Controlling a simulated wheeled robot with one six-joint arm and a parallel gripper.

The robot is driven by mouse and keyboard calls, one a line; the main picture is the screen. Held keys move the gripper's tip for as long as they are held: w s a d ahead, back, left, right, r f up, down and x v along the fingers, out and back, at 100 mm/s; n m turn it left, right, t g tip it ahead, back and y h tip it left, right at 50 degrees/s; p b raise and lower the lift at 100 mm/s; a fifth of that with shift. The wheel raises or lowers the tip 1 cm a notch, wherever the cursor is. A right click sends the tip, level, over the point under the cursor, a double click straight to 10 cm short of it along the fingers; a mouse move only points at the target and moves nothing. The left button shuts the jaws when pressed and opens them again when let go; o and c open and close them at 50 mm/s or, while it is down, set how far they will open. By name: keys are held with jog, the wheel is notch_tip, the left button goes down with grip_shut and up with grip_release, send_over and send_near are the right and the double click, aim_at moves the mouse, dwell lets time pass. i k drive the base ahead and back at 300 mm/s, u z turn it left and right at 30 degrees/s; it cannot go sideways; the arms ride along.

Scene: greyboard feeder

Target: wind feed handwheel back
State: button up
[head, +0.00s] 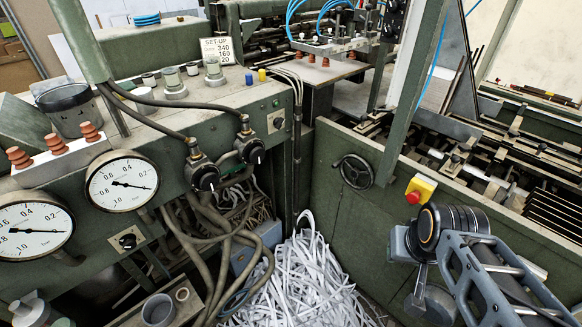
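The feed handwheel (355,172) is a small dark spoked wheel in the head view. It sits on the green side panel of the machine right of centre, just left of the yellow box with a red button. Its rim and spokes show, with nothing in front of it. My arm rises from the bottom right corner, and its dark joint with an orange ring is right of and below the handwheel, apart from it in the picture. I cannot make out gripper fingers.
A red stop button (413,197) on its yellow box sits between the handwheel and my arm. White paper strips (300,285) heap on the floor below. Two pressure gauges (122,182) and a control console (215,105) stand at left. Loose hoses (215,220) hang beneath the console.

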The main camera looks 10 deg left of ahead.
aim_at(355, 173)
jog(key=u, duration=0.25)
jog(key=k, duration=1.25)
jog(key=u, duration=0.8)
jog(key=i, duration=0.5)
jog(key=u, duration=0.6)
jog(key=i, duration=0.7)
jog(key=z, duration=0.95)
jog(key=i, duration=0.95)
jog(key=z, duration=0.3)
